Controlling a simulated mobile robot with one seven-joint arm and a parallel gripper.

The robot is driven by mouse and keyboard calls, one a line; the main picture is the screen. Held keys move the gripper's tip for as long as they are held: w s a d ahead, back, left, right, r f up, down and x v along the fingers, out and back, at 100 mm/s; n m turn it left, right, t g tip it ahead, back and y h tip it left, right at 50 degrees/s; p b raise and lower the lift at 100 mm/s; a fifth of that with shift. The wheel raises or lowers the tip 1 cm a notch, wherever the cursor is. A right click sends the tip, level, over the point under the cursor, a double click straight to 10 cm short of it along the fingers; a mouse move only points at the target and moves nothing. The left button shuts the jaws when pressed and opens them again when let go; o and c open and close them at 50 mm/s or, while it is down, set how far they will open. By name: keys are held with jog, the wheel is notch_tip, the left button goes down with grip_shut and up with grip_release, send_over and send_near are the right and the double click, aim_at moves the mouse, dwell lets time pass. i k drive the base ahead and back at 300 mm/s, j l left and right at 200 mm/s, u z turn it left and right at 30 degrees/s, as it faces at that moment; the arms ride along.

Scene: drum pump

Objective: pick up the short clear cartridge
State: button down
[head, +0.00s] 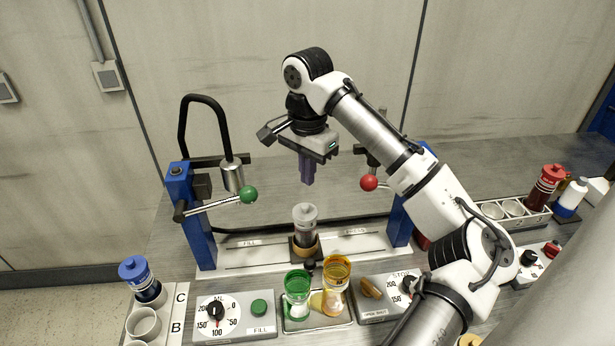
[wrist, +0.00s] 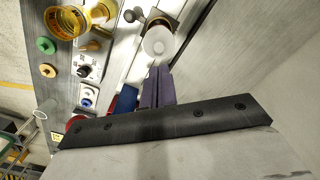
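A short clear cartridge (head: 305,222) with a pale round cap stands upright in a tan ring on the small dark holder at the middle of the pump's rail. Its pale round top also shows in the wrist view (wrist: 158,42), just beyond my fingertips. My gripper (head: 308,181) hangs above the cartridge, pointing down, with clear space between them in the head view. Its two purple fingers lie side by side in the wrist view (wrist: 158,70) with no clear gap and nothing between them.
Blue posts flank the rail; green-knobbed (head: 248,195) and red-knobbed (head: 369,183) levers stand either side. In front are a green cup (head: 297,285) and an amber cup (head: 337,270) on a tray. A blue-capped cartridge (head: 138,275) is at left, a red-capped one (head: 550,180) at right.

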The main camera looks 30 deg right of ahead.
aim_at(305, 234)
jog(key=k, duration=1)
